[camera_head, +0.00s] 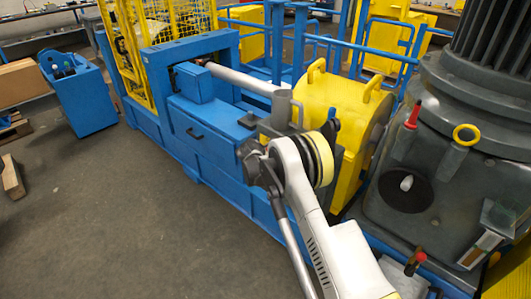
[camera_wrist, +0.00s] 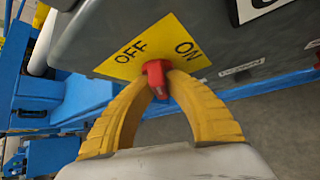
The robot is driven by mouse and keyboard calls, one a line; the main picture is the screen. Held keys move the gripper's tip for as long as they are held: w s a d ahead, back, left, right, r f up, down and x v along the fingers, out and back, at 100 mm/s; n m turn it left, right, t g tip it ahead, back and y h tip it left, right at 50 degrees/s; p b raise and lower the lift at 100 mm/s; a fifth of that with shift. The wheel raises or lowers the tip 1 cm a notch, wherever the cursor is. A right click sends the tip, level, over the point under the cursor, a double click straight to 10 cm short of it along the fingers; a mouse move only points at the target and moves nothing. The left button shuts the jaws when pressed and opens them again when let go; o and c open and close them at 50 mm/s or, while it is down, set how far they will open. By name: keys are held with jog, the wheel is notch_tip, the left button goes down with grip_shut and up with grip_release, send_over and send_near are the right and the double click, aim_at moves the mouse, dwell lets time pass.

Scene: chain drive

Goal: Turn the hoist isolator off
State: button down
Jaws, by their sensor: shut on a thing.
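The hoist isolator shows in the wrist view as a red knob (camera_wrist: 154,69) on a yellow plate (camera_wrist: 122,66) on the underside of a grey box (camera_wrist: 98,32). The plate reads OFF to the left of the knob and ON to the right. My gripper (camera_wrist: 161,86) has its two curved yellow fingers closed on the knob, one on each side. The knob's grip stands roughly upright in the picture, between the two words; I cannot tell its exact setting. In the head view, my arm hides the fingers and the knob.
In the head view, a long blue machine frame (camera_head: 190,138) runs beside my arm, with a yellow drum-like guard (camera_head: 322,95) behind it. A large grey motor housing (camera_head: 440,180) stands at the right. Bare floor (camera_head: 110,220) lies at the left.

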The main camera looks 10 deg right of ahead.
jog(key=n+g+h+b, duration=0.1)
jog(key=n+g+h, duration=0.1)
jog(key=g, duration=0.1)
jog(key=shift+g, duration=0.4)
jog(key=shift+h, duration=0.3)
jog(key=c, duration=1.4)
grip_release()
jog(key=shift+d, duration=0.1)
jog(key=v, duration=1.2)
jog(key=shift+w, duration=0.15)
